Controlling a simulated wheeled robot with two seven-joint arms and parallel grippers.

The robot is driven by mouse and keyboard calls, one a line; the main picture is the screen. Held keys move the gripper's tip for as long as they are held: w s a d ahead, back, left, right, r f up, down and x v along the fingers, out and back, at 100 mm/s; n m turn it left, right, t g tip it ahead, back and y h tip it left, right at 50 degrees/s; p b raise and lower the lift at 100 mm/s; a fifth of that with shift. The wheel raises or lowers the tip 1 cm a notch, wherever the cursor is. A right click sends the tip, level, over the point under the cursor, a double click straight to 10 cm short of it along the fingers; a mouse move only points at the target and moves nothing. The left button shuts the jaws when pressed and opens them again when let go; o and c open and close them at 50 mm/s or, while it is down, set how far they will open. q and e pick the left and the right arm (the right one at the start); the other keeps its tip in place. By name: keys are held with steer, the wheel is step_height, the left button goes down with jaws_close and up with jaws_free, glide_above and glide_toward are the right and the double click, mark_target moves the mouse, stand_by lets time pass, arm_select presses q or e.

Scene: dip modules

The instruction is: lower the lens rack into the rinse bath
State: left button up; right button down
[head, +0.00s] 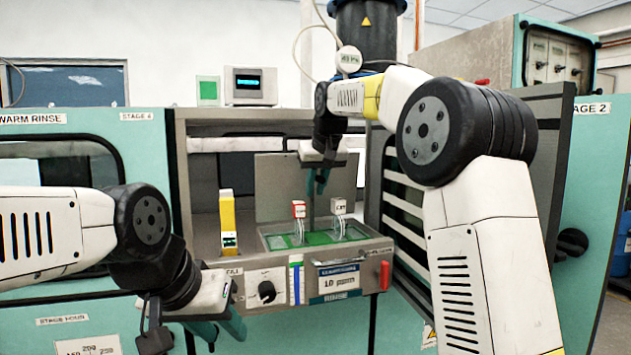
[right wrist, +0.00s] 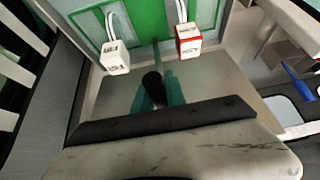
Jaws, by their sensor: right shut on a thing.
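My right gripper (head: 319,184) points down over the rinse bath (head: 365,240), shut on the dark upper end of a thin upright stem (head: 311,214). The stem, seemingly the lens rack's handle, runs down toward the green surface in the bath. In the right wrist view, my teal fingers (right wrist: 160,92) close around the dark end, and the stem (right wrist: 156,52) reaches the green area (right wrist: 150,22). I cannot tell the rack's lower part from the green contents, or how deep it is. My left gripper (head: 222,330) is open and empty, low in front of the cabinet.
A red-and-white tag (head: 298,209) and a white tag (head: 339,206) stand on wires either side of the stem. A yellow bottle-like item (head: 227,215) is left of the bath. A louvred panel (head: 398,200) stands close on the right. The control panel (head: 267,292) fronts the bath.

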steer(key=shift+f, duration=3.5)
steer(key=c, duration=1.3)
jaws_free()
steer(key=shift+c, duration=0.2)
steer(key=shift+o, duration=0.2)
steer(key=shift+f, duration=0.1)
steer(key=v, duration=0.8)
